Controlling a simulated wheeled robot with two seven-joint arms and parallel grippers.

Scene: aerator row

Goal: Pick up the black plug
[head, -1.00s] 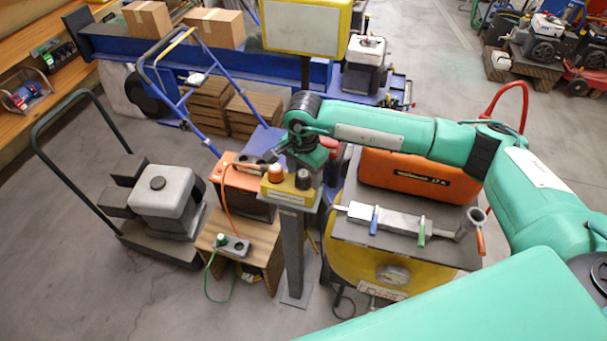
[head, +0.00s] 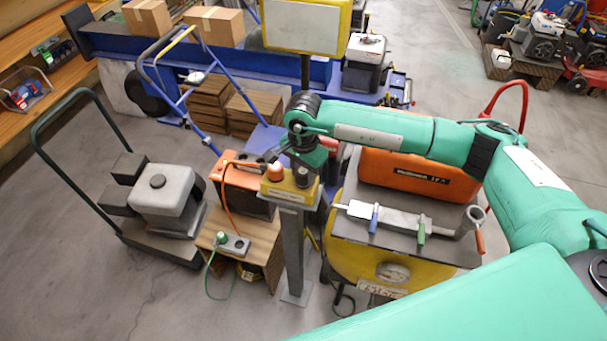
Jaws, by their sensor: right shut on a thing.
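My right gripper (head: 273,157) is above the yellow box on the grey post, near the orange case, with its jaws toward the left. It is shut on a small dark thing at its fingertips, taken to be the black plug; its shape is mostly hidden by the gripper and dark surroundings. A grey socket strip (head: 236,245) lies on the wooden stand below, with a green plug (head: 221,238) at its left end. My left gripper is not in view.
The yellow box (head: 291,187) bears an orange dome (head: 275,172) and a black knob (head: 303,178), close under the gripper. The orange case (head: 240,180) stands beside it. A yellow machine (head: 345,262) is on the right. Bare floor lies at front left.

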